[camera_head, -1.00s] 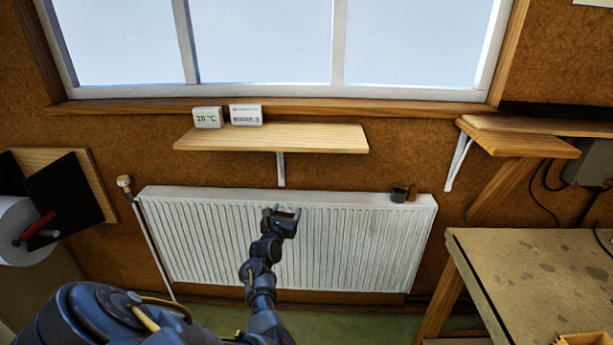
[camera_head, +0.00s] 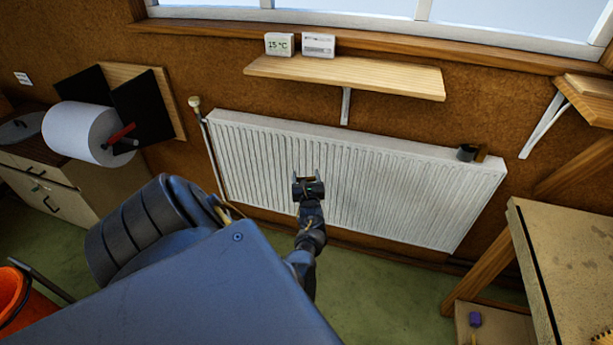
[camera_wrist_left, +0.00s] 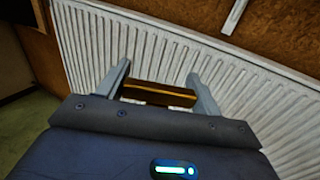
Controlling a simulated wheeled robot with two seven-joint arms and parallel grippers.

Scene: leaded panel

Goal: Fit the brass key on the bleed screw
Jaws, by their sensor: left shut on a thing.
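The white ribbed radiator (camera_head: 390,185) hangs on the brown wall below the shelf, and its ribs also fill much of the left wrist view (camera_wrist_left: 150,45). My left gripper (camera_head: 309,177) is in front of the radiator's front face, left of its middle. In the left wrist view its two grey fingers (camera_wrist_left: 158,76) are shut on a short brown bar with a brass-yellow stripe, which looks like the brass key (camera_wrist_left: 158,94). The key lies crosswise between the fingers. The bleed screw is too small to make out. My right gripper is not in view.
A dark cup (camera_head: 467,152) and a small brown piece stand on the radiator's top right. A wooden shelf (camera_head: 345,76) juts out above it. A pipe with a valve head (camera_head: 194,102) runs down its left end. A workbench (camera_head: 580,255) stands at right, an orange bucket (camera_head: 20,305) lower left.

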